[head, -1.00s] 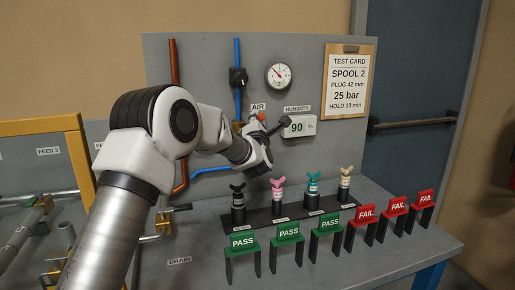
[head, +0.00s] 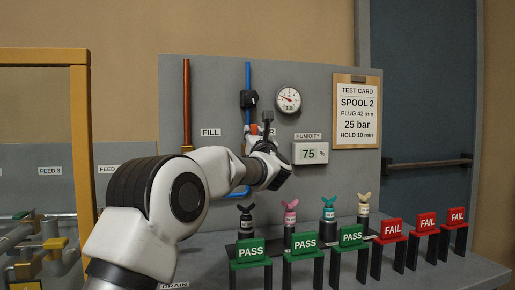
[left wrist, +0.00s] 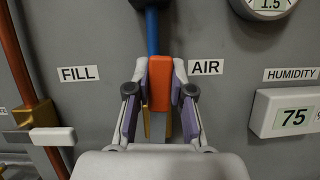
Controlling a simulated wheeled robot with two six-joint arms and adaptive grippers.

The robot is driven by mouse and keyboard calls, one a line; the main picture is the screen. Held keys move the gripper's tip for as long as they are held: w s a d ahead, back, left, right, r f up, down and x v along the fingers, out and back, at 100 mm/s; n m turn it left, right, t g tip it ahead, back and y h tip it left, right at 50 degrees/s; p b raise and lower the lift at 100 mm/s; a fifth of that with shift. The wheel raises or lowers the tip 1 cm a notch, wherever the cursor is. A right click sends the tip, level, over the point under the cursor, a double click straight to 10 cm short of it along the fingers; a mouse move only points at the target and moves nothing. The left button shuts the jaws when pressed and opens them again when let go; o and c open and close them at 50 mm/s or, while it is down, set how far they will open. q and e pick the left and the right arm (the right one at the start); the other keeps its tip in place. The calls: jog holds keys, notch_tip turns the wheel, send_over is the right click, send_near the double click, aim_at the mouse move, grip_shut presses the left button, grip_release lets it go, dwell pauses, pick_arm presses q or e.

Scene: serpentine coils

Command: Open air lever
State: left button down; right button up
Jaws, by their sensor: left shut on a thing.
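The air lever's orange handle (left wrist: 160,84) stands in line with the blue pipe (left wrist: 152,32) in the left wrist view, left of the AIR label (left wrist: 206,68). My left gripper (left wrist: 160,92) is shut on the handle, one finger on each side of it. In the head view a bit of the orange handle (head: 252,129) shows beside my left gripper (head: 262,133), which covers most of the valve and part of the label. The lever's exact angle is hard to tell. My right gripper is not in view.
A round gauge (head: 289,99) and a humidity display (head: 310,152) reading 75 are on the panel right of the gripper. Several coloured plugs (head: 290,215) stand below, behind green PASS (head: 250,250) and red FAIL (head: 391,228) stands. A copper pipe (head: 187,105) runs at left.

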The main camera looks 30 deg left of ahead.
pick_arm(q)
jog(key=shift+s+a+r+n+y+b, duration=0.15)
jog(key=shift+n+y+b, duration=0.1)
jog(key=shift+n, duration=0.2)
jog(key=shift+s+a+r+n+y+b, duration=0.15)
jog(key=shift+n+b, duration=0.1)
jog(key=shift+n, duration=0.2)
jog(key=c, duration=1.4)
grip_release()
jog(key=o, duration=0.4)
jog(key=shift+w+f, duration=0.1)
jog(key=shift+f, duration=0.05)
jog(key=shift+d+f, duration=0.1)
jog(key=shift+f, duration=0.05)
jog(key=v, duration=1.1)
jog(key=shift+s+d, duration=0.3)
